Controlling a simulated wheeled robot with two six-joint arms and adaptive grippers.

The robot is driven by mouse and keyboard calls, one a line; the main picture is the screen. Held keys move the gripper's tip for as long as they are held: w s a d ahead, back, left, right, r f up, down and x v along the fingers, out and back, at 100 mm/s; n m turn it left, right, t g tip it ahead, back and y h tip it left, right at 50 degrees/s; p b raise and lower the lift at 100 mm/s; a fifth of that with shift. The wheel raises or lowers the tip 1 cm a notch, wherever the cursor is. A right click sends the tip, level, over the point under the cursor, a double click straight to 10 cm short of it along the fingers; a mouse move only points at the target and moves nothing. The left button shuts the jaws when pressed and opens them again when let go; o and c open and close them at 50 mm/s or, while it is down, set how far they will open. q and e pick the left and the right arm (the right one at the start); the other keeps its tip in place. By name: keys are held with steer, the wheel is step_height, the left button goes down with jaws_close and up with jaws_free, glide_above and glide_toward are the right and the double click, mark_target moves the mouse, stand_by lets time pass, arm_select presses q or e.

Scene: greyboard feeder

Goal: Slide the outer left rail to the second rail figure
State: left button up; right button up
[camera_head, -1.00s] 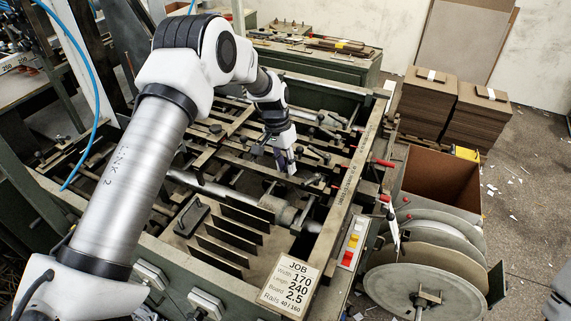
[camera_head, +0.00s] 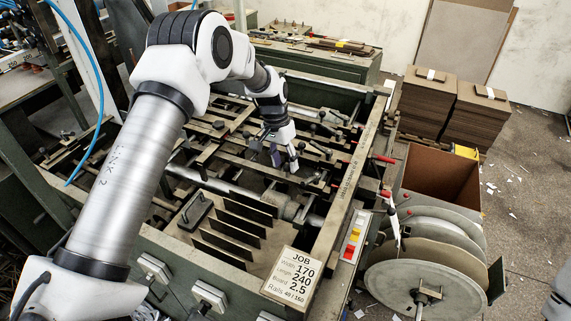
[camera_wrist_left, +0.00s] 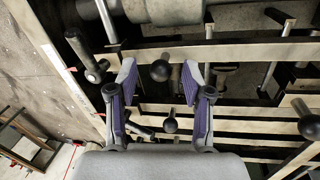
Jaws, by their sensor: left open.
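My left gripper (camera_head: 284,158) is open above the feeder, over the rails and their clamp knobs. In the left wrist view its purple-padded fingers (camera_wrist_left: 160,78) stand apart, with a round black knob (camera_wrist_left: 160,70) showing between them. I cannot tell whether they touch it. Pale flat rails (camera_wrist_left: 245,50) run across that view, with more black knobs on them. In the head view the rails (camera_head: 238,121) lie across the frame, partly hidden by my arm. Which one is the outer left rail is unclear. The job card (camera_head: 292,283) reads Rails 40 / 160. My right gripper is out of view.
The feeder's side beam (camera_head: 345,195) carries a scale and stands right of the gripper. Upright dark plates (camera_head: 240,222) stand in front. Red-handled levers (camera_head: 384,160), an open brown box (camera_head: 440,180) and large reels (camera_head: 415,285) are at the right.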

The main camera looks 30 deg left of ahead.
arm_select(q)
step_height(320, 180, up, 10)
steer(key=w+a, duration=0.1)
steer(key=a, duration=0.1)
steer(key=shift+r, duration=0.15)
steer(key=shift+w, duration=0.1)
steer(key=f+n+b, duration=0.2)
steer(key=f+n, duration=0.2)
steer(key=d+f+n+t+b, duration=0.1)
steer(key=f+n+b, duration=0.1)
steer(key=n, duration=0.3)
steer(key=d+f+n+t+y+b, duration=0.1)
steer(key=f+n+b, duration=0.1)
steer(key=f+n, duration=0.2)
steer(key=shift+s+d+f+n, duration=0.1)
steer(key=shift+s+f+n, duration=0.1)
steer(key=shift+f, duration=0.2)
steer(key=shift+s+d+f+n, duration=0.1)
steer(key=shift+s+f, duration=0.05)
steer(key=shift+f, duration=0.25)
